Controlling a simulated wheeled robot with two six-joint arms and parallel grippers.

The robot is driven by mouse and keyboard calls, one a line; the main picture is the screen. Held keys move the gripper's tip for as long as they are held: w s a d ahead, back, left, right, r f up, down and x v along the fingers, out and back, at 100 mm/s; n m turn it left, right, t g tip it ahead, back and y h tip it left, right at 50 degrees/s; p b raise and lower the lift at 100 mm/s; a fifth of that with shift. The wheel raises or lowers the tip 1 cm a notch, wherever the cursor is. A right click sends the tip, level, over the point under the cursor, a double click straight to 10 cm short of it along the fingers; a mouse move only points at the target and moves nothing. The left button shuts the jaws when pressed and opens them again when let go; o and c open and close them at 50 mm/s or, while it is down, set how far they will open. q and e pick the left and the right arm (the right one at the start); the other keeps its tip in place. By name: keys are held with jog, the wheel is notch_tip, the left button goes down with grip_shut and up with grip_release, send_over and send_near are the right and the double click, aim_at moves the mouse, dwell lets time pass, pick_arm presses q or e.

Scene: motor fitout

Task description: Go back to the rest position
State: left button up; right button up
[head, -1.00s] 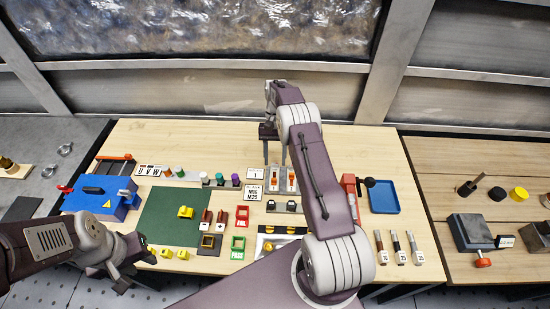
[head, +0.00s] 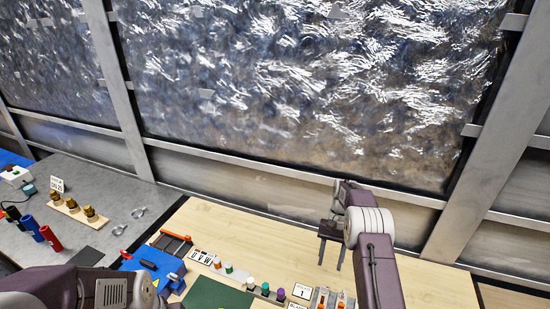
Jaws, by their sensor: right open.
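My right gripper (head: 330,263) is open and empty. It points down above the back part of the wooden table (head: 415,277), with its two fingers apart. My right arm reaches up to it from the bottom edge. Only the forearm and wrist of my left arm show at the lower left; its gripper is beyond the bottom edge.
On the table are a blue box (head: 160,268), a U V W label block (head: 203,257), a green mat (head: 218,297) and several coloured caps. A grey bench (head: 105,190) at the left holds brass parts (head: 75,208) and cylinders. The table's back middle is clear.

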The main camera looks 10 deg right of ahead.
notch_tip(320, 180, up, 6)
jog(key=w+a+n+t+b, duration=0.1)
jog(key=w+a, duration=0.2)
jog(key=s+a+r+n+t+h+b, duration=0.1)
jog(key=s+a+r+n+b, duration=0.1)
jog(key=s+a+r, duration=0.45)
jog(key=s+f+n+t, duration=0.1)
jog(key=s+f, duration=0.3)
jog(key=s, duration=0.3)
jog(key=s+a+f+n+t+h, duration=0.1)
jog(key=s+f+t, duration=0.1)
jog(key=s, duration=0.6)
jog(key=shift+f+n, duration=0.4)
jog(key=shift+f, duration=0.45)
jog(key=shift+s, duration=0.15)
